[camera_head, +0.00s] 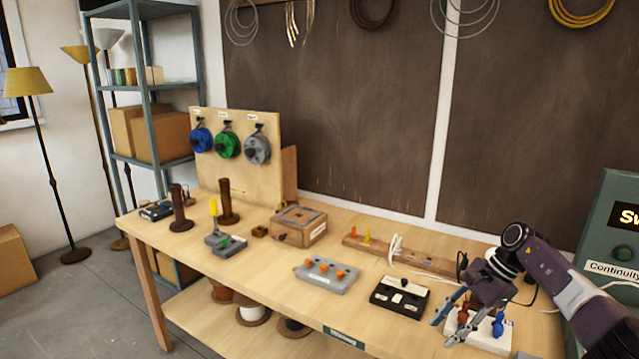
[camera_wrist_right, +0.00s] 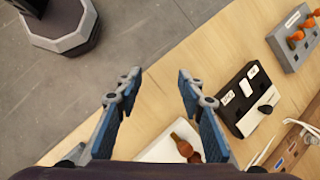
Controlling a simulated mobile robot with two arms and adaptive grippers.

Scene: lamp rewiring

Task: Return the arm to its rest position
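My right gripper (camera_head: 445,331) is at the front right of the workbench, above a white block (camera_head: 489,339) that carries an orange-brown piece (camera_head: 463,312) and a blue piece (camera_head: 498,324). In the right wrist view the gripper (camera_wrist_right: 157,84) has its two blue-grey fingers apart, with nothing between the tips. The white block (camera_wrist_right: 160,150) and a brown-orange piece (camera_wrist_right: 184,146) show below, partly hidden by a finger. I cannot tell whether the fingers touch anything. My left gripper is not in view.
A black block (camera_head: 400,297) and a grey block with orange knobs (camera_head: 327,275) stand left of the gripper. A wooden strip with white wires (camera_head: 425,262) lies behind. A green continuity panel (camera_head: 617,225) rises at the right.

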